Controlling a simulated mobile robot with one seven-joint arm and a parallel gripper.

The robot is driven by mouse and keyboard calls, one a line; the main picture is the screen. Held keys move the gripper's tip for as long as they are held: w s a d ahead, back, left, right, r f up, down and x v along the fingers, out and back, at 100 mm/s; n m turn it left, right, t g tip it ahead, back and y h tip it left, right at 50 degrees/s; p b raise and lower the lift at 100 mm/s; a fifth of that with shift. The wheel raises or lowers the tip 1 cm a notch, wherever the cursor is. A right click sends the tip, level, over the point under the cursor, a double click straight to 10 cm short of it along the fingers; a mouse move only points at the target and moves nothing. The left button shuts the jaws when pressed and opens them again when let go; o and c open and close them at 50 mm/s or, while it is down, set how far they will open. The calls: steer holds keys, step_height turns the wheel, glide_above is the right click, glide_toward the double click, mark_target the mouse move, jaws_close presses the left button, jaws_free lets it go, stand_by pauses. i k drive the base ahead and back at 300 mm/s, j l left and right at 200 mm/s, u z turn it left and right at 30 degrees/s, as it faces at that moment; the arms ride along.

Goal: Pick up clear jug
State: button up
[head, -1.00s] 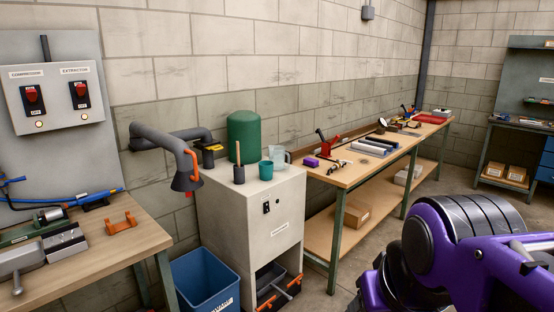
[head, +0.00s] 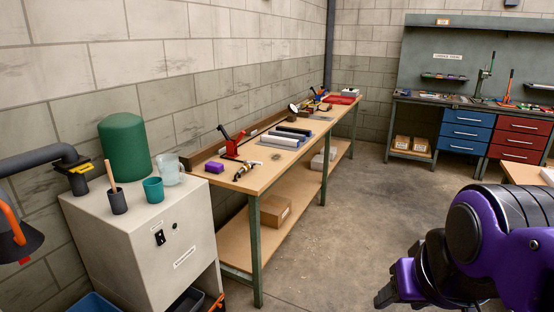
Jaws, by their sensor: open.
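The clear jug (head: 169,171) stands upright on top of the grey cabinet (head: 141,231), at its back right corner. It is see-through and pale, just behind and right of a teal cup (head: 153,190). My purple and black arm fills the lower right of the head view, well apart from the jug. The part at its lower left end (head: 400,284) looks like my gripper, but its fingertips are hard to make out. Nothing is seen held in it.
A dark pot (head: 117,202) with a wooden handle and a green cylinder (head: 124,147) share the cabinet top. A long workbench (head: 262,172) with tools runs along the wall to the right. Concrete floor (head: 349,207) lies open between bench and arm.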

mark_target(168, 165)
steer(key=i+l+z, duration=0.25)
steer(key=i, duration=0.25)
steer(key=i+j+z, duration=0.1)
steer(key=i+z, duration=0.2)
steer(key=i, duration=0.2)
steer(key=i+u, duration=0.45)
steer(key=i+l+u, duration=0.1)
steer(key=i+u, duration=0.35)
steer(key=k, duration=0.05)
